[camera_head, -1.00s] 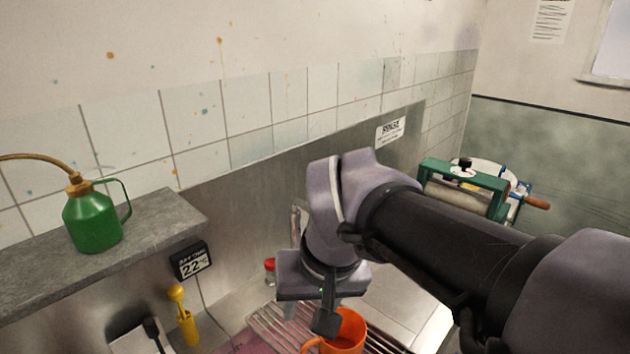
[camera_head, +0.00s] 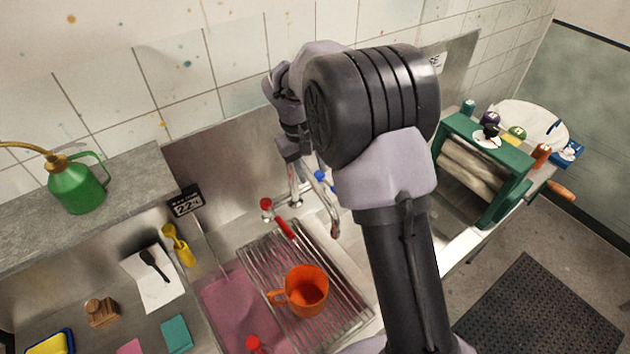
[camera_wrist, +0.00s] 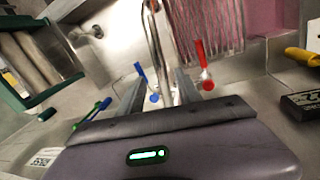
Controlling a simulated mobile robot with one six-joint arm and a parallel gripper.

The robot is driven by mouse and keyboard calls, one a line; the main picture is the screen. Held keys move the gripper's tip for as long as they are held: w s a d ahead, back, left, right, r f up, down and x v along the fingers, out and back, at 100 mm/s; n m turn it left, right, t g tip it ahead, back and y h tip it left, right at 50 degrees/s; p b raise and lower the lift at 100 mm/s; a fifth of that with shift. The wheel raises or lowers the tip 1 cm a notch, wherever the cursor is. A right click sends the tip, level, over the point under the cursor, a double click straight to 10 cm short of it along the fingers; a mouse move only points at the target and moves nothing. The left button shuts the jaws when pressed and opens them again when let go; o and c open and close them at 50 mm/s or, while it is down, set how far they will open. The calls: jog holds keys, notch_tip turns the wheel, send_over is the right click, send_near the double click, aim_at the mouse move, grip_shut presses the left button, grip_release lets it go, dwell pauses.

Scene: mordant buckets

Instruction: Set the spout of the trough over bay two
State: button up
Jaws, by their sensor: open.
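The chrome spout (camera_head: 330,203) of the trough rises at the back wall in the head view, its outlet end hanging near the right edge of the wire rack. A red-handled tap (camera_head: 278,217) and a blue-handled tap (camera_head: 321,182) flank it. In the wrist view the spout (camera_wrist: 160,40) stands ahead, seen between the fingers of my gripper (camera_wrist: 157,90), which is open and empty. I cannot tell whether it touches a finger. In the head view my gripper (camera_head: 294,158) is by the wall, its fingertips partly hidden. No bay number is readable.
A green-framed roller press (camera_head: 487,163) stands right. A green oil can (camera_head: 77,186) sits on the left ledge.

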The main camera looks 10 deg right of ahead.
aim_at(315, 184)
jog(key=f, duration=0.4)
jog(key=shift+d+f, duration=0.25)
jog(key=shift+d, duration=0.05)
jog(key=shift+w+d+f, duration=0.1)
jog(key=shift+d+f, duration=0.1)
jog(key=shift+f, duration=0.1)
grip_shut()
jog(key=shift+r, duration=0.1)
dwell(0.8)
